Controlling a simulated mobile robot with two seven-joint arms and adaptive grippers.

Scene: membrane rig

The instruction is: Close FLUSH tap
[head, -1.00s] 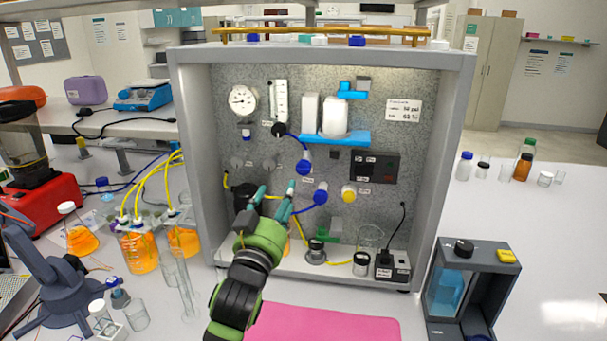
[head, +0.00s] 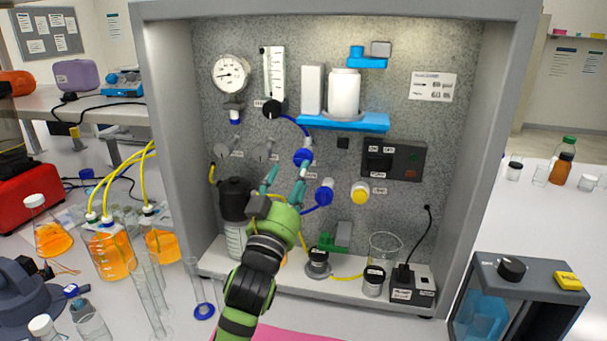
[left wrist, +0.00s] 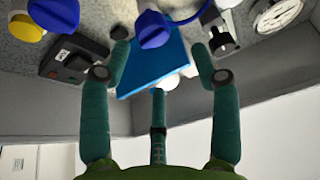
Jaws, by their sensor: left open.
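My left gripper (head: 286,178) is open and empty in front of the rig's panel. Its fingers point up at the panel just below a blue tap (head: 303,157). In the left wrist view the gripper (left wrist: 161,52) has its fingers spread, with a blue tap (left wrist: 153,28) ahead, between the fingertips. No contact shows. A second blue tap (head: 325,192) and a yellow tap (head: 360,193) are to the right. The tap labels are too small to read, so I cannot tell which is FLUSH. My right gripper is not in view.
A blue shelf (head: 345,123) with white cylinders juts out above the taps. A switch box (head: 394,160) is at the right. A black-capped bottle (head: 235,198) stands left of my gripper. The grey cabinet wall (head: 172,140) bounds the left side. Glassware stands outside.

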